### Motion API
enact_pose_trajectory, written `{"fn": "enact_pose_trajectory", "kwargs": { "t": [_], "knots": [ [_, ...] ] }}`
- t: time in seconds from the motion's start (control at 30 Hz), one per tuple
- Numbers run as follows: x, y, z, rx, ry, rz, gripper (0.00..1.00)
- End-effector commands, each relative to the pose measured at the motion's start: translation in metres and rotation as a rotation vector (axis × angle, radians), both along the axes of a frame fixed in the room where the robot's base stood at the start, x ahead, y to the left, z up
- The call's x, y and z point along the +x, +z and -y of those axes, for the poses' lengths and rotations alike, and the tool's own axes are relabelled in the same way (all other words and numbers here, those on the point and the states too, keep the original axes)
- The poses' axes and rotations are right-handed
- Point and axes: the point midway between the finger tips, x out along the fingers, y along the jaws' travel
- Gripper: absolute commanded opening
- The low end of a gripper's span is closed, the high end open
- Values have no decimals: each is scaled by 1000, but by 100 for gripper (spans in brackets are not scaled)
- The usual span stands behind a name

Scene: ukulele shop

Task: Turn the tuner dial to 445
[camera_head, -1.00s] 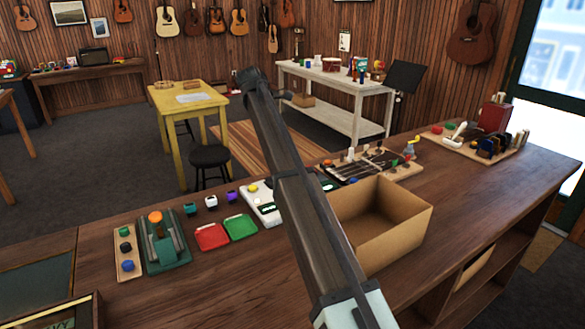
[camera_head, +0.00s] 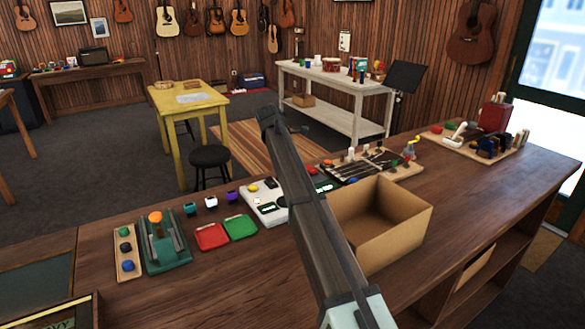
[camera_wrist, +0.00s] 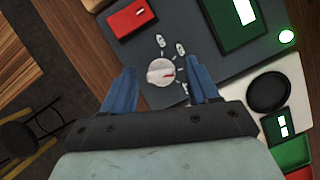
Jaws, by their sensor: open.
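The tuner (camera_wrist: 215,62) is a dark grey box, seen from above in the wrist view. Its round pale dial (camera_wrist: 160,71) has a short red mark pointing toward the right of the picture. Small white labels stand around the dial, too small to read. My gripper (camera_wrist: 163,67) is open, with one blue finger on each side of the dial. I cannot tell whether either finger touches it. The tuner also carries a red block (camera_wrist: 131,18), a green-framed white display (camera_wrist: 244,10) and a lit green button (camera_wrist: 286,36).
A white device (camera_head: 262,206) with a black disc (camera_wrist: 269,92) is beside the tuner. Red (camera_head: 211,237) and green (camera_head: 240,227) trays lie in front. An open cardboard box (camera_head: 405,235) stands right of my arm on the wooden counter (camera_head: 240,285).

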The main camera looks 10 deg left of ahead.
Motion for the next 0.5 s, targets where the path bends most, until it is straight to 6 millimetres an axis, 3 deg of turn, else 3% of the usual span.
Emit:
{"fn": "enact_pose_trajectory", "kwargs": {
  "t": [0.23,0.5],
  "knots": [
    [0,0,0,0,0,0,60],
    [0,0,0,0,0,0,34]
  ]
}}
